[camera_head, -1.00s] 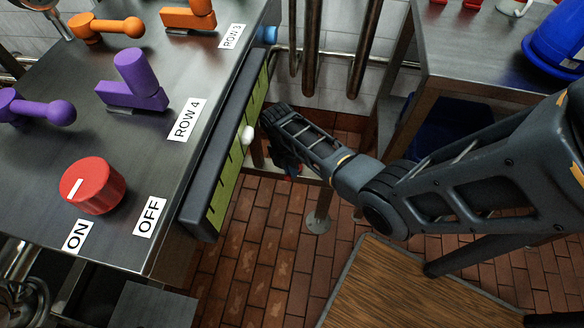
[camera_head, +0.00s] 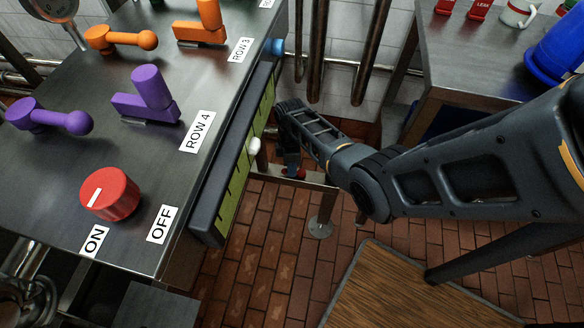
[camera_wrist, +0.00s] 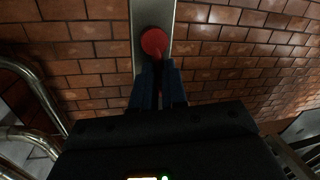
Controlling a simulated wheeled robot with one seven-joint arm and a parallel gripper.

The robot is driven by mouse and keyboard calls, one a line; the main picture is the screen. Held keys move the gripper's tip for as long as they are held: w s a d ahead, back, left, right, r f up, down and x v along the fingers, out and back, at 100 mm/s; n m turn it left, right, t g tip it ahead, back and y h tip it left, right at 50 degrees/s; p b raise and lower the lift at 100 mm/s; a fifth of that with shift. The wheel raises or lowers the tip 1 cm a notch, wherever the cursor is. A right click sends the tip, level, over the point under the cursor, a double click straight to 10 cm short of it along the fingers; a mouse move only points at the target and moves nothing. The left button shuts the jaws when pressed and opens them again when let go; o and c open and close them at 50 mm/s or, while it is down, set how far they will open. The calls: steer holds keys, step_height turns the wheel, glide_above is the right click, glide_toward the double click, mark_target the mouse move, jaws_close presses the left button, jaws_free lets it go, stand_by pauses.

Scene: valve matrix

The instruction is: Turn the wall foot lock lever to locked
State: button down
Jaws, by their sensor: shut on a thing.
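A red lever with a round end (camera_wrist: 154,41) shows in the wrist view in front of a grey metal bar (camera_wrist: 140,20). My gripper (camera_wrist: 158,66) is shut on the lever's arm, just below the round end; its dark blue fingers hide part of the lever.
The steel bench (camera_head: 95,215) with purple and orange levers and a red knob (camera_head: 109,194) stands at left, with a green scale (camera_head: 235,180) along its edge. A metal table (camera_head: 470,65) with a blue container stands at right. A wooden board (camera_head: 400,290) lies on the brick floor.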

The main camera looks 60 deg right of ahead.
steer(key=shift+w+d+m, duration=0.15)
steer(key=shift+w+m, duration=0.05)
steer(key=shift+m, duration=0.9)
steer(key=c, duration=1.2)
jaws_free()
steer(key=shift+d, duration=0.15)
steer(key=shift+o, duration=0.2)
step_height(320, 180, up, 8)
steer(key=d+p, duration=0.1)
steer(key=p, duration=0.1)
steer(key=shift+w+d+f, duration=0.2)
steer(key=shift+w, duration=0.1)
